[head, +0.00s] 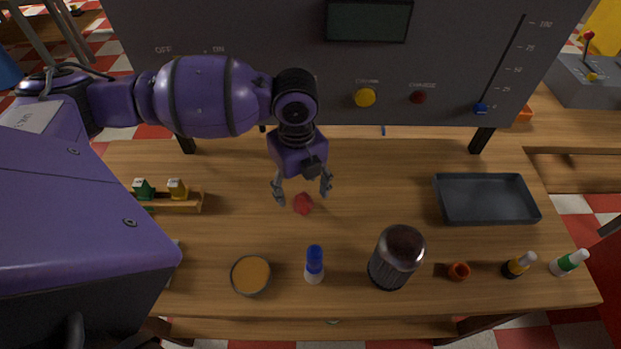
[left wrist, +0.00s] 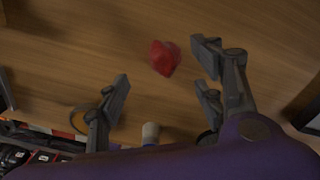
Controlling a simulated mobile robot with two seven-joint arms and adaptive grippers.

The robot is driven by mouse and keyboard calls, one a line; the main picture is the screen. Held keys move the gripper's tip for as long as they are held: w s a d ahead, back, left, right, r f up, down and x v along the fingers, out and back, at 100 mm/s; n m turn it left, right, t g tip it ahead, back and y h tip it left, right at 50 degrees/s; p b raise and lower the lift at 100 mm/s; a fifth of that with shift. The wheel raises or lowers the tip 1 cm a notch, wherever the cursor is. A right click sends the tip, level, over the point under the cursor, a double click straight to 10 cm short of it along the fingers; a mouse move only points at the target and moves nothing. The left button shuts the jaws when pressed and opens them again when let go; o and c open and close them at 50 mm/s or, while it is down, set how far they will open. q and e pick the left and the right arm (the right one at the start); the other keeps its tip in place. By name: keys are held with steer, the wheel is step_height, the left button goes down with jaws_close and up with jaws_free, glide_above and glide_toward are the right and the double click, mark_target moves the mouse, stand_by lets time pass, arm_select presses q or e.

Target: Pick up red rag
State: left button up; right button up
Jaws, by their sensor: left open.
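The red rag (head: 303,203) is a small crumpled lump on the wooden table, near the middle in the head view. It also shows in the left wrist view (left wrist: 164,58), lying on the bare wood beyond the fingertips and between their lines. My left gripper (head: 302,191) is open above the table, its fingers pointing down over the rag. In the left wrist view the two fingers (left wrist: 165,68) are spread wide with nothing between them. The rag looks apart from both fingers. My right gripper is not in view.
A blue-capped bottle (head: 314,264), a bowl with orange contents (head: 250,275) and a dark jar (head: 396,257) stand nearer the front edge. A black tray (head: 486,199) lies at right. A wooden rack (head: 187,204) is at left. A grey panel (head: 270,60) rises behind.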

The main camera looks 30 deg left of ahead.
mark_target(300, 196)
arm_select(q)
step_height(300, 196, down, 4)
steer(key=shift+w+r, duration=0.1)
steer(key=shift+f, duration=0.45)
steer(key=c, duration=1.2)
steer(key=shift+c, duration=0.2)
steer(key=shift+w+r, duration=0.1)
steer(key=shift+r, duration=0.35)
step_height(300, 196, up, 9)
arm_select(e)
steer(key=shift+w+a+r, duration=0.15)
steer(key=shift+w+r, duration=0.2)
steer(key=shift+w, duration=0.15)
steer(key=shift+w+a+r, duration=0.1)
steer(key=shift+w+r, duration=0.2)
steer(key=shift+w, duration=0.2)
